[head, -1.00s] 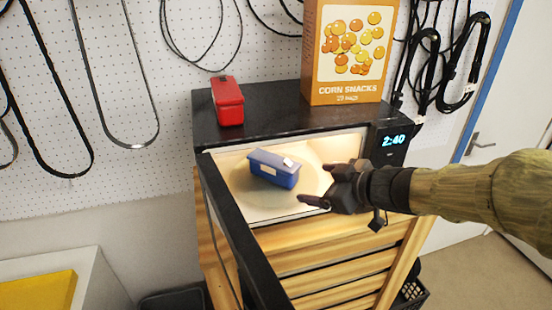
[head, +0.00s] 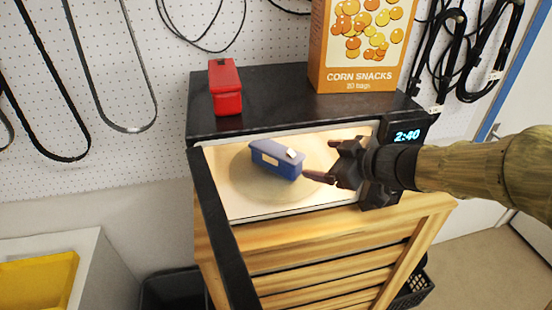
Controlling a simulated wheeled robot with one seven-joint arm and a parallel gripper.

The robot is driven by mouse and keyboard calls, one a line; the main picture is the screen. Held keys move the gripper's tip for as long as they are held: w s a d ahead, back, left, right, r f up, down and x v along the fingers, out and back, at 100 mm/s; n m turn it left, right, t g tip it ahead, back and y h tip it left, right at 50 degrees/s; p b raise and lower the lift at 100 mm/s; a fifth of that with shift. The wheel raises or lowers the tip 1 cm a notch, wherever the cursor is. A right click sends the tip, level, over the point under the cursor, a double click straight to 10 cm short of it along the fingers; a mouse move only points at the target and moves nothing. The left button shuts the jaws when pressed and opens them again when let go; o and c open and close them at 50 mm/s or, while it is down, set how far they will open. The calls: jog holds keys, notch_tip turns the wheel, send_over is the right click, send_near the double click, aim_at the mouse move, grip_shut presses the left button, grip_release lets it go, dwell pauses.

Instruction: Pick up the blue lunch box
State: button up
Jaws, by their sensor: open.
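The blue lunch box (head: 272,160) sits on the round plate (head: 243,188) inside the open, lit microwave (head: 222,202). It has a pale label on its side and a light patch on its lid. My gripper (head: 318,160) is open at the microwave's mouth, just right of the lunch box. One fingertip is close to the box's right end; I cannot tell whether it touches. Nothing is between the fingers.
The microwave door (head: 222,235) stands open on the left. A red box (head: 225,88) and a corn snacks carton (head: 360,50) stand on top of the microwave. A wooden slatted cabinet (head: 330,255) is below. A yellow tray (head: 38,283) is at lower left.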

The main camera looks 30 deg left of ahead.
send_near(280, 152)
jog(key=x, duration=0.4)
jog(key=shift+w+f, duration=0.2)
jog(key=shift+f, duration=0.1)
jog(key=shift+d, duration=0.1)
jog(key=x, duration=0.5)
jog(key=shift+a+r+p, duration=0.15)
jog(key=shift+a+p, duration=0.15)
jog(key=shift+a, duration=0.05)
jog(key=shift+d, duration=0.1)
jog(key=shift+s, duration=0.1)
jog(key=shift+r, duration=0.1)
jog(key=c, duration=1.5)
